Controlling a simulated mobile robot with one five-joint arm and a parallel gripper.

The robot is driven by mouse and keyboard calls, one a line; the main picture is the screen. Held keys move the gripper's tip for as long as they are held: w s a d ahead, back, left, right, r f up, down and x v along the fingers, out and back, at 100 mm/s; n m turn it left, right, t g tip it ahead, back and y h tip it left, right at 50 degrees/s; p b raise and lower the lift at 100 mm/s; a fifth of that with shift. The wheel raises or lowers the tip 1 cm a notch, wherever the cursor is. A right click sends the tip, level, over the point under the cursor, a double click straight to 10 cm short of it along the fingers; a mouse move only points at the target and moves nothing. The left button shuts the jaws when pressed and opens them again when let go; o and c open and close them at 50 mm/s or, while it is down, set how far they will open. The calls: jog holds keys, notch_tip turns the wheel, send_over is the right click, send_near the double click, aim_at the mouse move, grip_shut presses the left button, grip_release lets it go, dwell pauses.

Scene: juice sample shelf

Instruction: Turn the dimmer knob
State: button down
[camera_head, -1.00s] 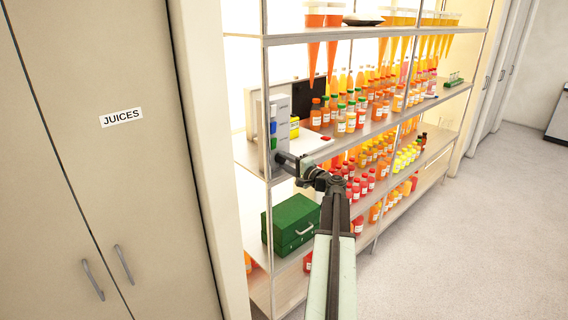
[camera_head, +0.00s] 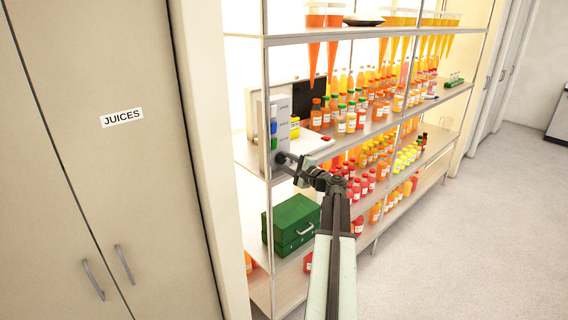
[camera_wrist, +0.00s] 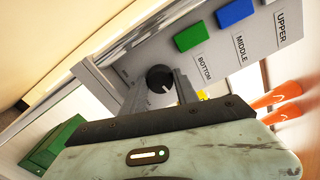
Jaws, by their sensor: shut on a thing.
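The dimmer knob (camera_wrist: 160,79) is round and black with a white pointer line, low on the grey control panel (camera_wrist: 215,65) in the wrist view. My gripper (camera_wrist: 160,88) has one finger on each side of the knob and is shut on it. On the panel, a green button sits by the label BOTTOM and a blue button by MIDDLE; the panel looks tilted in this view. In the head view, my gripper (camera_head: 285,160) reaches the lower part of the panel (camera_head: 283,122) on the middle shelf, and the knob is mostly hidden by it.
A green box (camera_head: 291,224) stands on the shelf below. Several juice bottles (camera_head: 345,118) fill the shelves to the right. The floor (camera_head: 450,240) at right is clear.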

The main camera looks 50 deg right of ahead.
jog(key=shift+d+r, duration=0.1)
jog(key=c, duration=0.9)
grip_release()
jog(key=shift+w, duration=0.1)
jog(key=s, duration=0.7)
jog(key=shift+s+a, duration=0.35)
jog(key=shift+s, duration=0.05)
jog(key=shift+s, duration=0.1)
